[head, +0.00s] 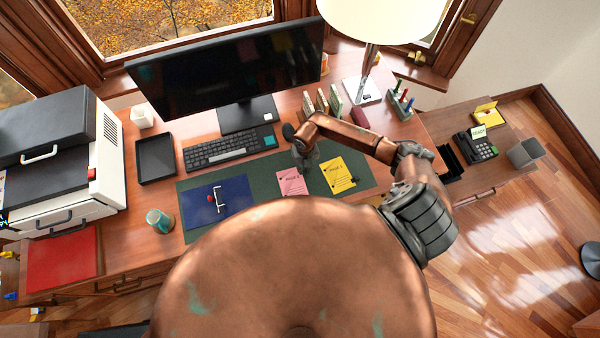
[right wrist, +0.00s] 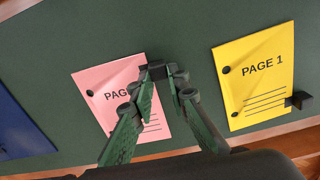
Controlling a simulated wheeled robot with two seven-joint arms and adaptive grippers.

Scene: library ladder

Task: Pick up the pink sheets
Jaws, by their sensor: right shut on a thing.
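The pink sheets (head: 292,184), marked with a page heading, lie on the green desk mat (head: 270,166). They also show in the right wrist view (right wrist: 92,81), partly hidden by my fingers. A small black clip (right wrist: 156,71) sits at their upper right edge. My right gripper (head: 304,166) is over the top of the pink sheets. In the right wrist view, its green fingertips (right wrist: 162,80) are shut on the black clip. The sheets look flat on the mat. My left gripper is not in view.
Yellow sheets (head: 338,173) marked PAGE 1 lie just right of the pink ones. A blue folder (head: 235,195) lies to the left. A keyboard (head: 215,152), monitor (head: 225,70) and lamp (head: 369,75) stand behind. Bare mat separates the folder and pink sheets.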

